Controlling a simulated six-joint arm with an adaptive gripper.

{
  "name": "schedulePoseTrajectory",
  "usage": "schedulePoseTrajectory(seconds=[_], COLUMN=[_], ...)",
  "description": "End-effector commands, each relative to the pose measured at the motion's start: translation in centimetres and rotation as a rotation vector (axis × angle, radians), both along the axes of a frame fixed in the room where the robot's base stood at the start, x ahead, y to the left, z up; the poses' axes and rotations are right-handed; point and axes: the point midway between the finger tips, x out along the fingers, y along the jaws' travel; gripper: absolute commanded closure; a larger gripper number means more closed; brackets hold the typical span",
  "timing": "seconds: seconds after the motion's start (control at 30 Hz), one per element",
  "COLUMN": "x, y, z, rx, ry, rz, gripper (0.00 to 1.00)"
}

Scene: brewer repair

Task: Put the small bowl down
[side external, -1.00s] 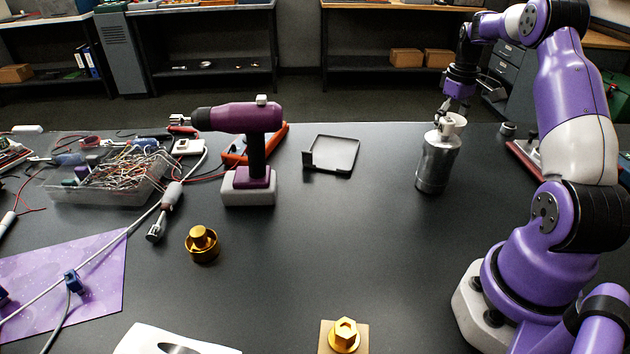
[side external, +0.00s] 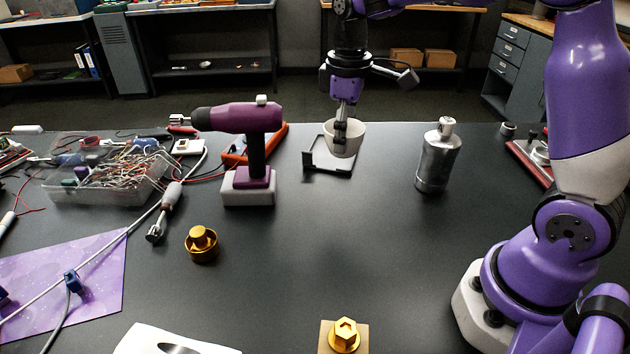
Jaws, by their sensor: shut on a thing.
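The small bowl (side external: 349,140) is pale and cup-like, and it appears upright. My gripper (side external: 341,138) points down and is shut on the near side of the bowl's wall. The bowl is over the dark square tray (side external: 319,168), which has a raised block at its left front corner. The bowl covers much of the tray. I cannot tell whether the bowl's base touches the tray or hangs just above it.
A silver canister (side external: 437,160) stands to the right. A purple drill (side external: 247,150) stands upright to the left. A gold knob (side external: 202,243) and a gold hex fitting (side external: 344,335) are nearer the camera. The middle of the table is clear.

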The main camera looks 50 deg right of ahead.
Motion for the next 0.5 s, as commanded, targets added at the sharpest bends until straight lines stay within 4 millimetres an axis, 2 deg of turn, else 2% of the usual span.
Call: schedulePoseTrajectory(seconds=[0.03,0.1,0.2,0.33,0.43,0.5], x=[-0.6,-1.7,-3.5,-5.4,-6.2,-6.1], y=[3.3,6.9,10.8,13.9,14.9,14.7], z=[0.1,0.1,0.0,-0.1,-0.2,-0.6], rx=[0.0,-0.001,0.0,0.0,0.0,-0.001], ry=[-0.001,-0.001,-0.001,-0.002,0.0,0.001], rz=[0.121,0.267,0.441,0.593,0.652,0.668], gripper=[0.63,0.63,0.63,0.63,0.64,0.64])
